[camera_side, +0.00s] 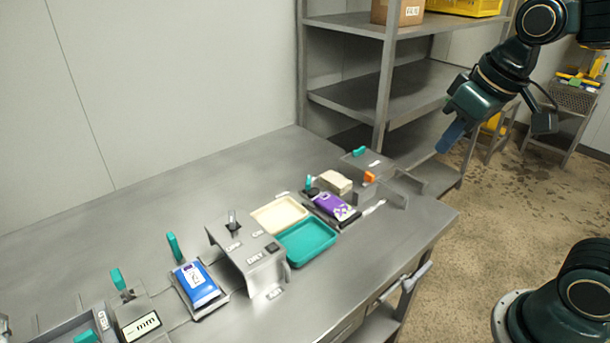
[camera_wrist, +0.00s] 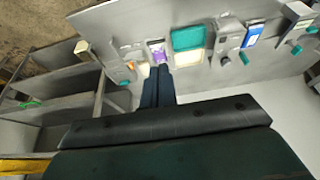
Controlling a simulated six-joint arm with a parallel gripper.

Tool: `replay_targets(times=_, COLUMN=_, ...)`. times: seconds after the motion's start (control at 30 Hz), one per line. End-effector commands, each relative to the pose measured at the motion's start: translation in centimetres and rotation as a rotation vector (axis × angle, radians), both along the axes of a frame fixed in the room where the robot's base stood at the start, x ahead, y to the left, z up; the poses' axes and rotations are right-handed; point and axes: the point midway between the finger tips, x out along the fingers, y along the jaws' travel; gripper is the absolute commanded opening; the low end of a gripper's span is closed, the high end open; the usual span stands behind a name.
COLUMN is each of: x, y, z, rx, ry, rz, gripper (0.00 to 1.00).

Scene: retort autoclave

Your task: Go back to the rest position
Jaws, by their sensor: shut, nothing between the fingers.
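My gripper (camera_side: 452,135) is at the upper right in the side view, raised in the air beyond the right end of the steel bench. Its blue fingers are together and hold nothing. In the wrist view the shut fingers (camera_wrist: 158,84) point toward the bench. The bench (camera_side: 130,225) lies well below and to the left of my gripper in the side view. My gripper touches nothing that I can see.
A steel shelf rack (camera_side: 350,97) stands behind my gripper. On the bench are a teal tray (camera_side: 306,242), a cream tray (camera_side: 279,214), a purple pouch (camera_side: 334,206), a blue pouch (camera_side: 197,284) and an orange-knobbed fixture (camera_side: 370,177). The bench's back left is clear.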

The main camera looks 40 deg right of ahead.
Motion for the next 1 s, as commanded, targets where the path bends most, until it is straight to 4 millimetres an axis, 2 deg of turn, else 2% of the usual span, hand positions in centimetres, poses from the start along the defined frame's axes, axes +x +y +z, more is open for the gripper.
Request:
replay_targets(times=0.03, x=-1.2, y=0.1, z=0.0, rx=0.001, ry=-0.017, rz=0.0, gripper=0.0)
replay_targets(times=0.2, x=-4.4, y=0.3, z=-0.5, rx=0.003, ry=-0.059, rz=0.001, gripper=0.0)
replay_targets(times=0.4, x=-7.1, y=0.4, z=-1.3, rx=0.005, ry=-0.095, rz=0.001, gripper=0.0)
replay_targets(times=0.6, x=-8.1, y=0.4, z=-1.7, rx=0.006, ry=-0.107, rz=0.001, gripper=0.0)
replay_targets(times=1.0, x=-8.1, y=0.4, z=-1.7, rx=0.006, ry=-0.108, rz=0.001, gripper=0.0)
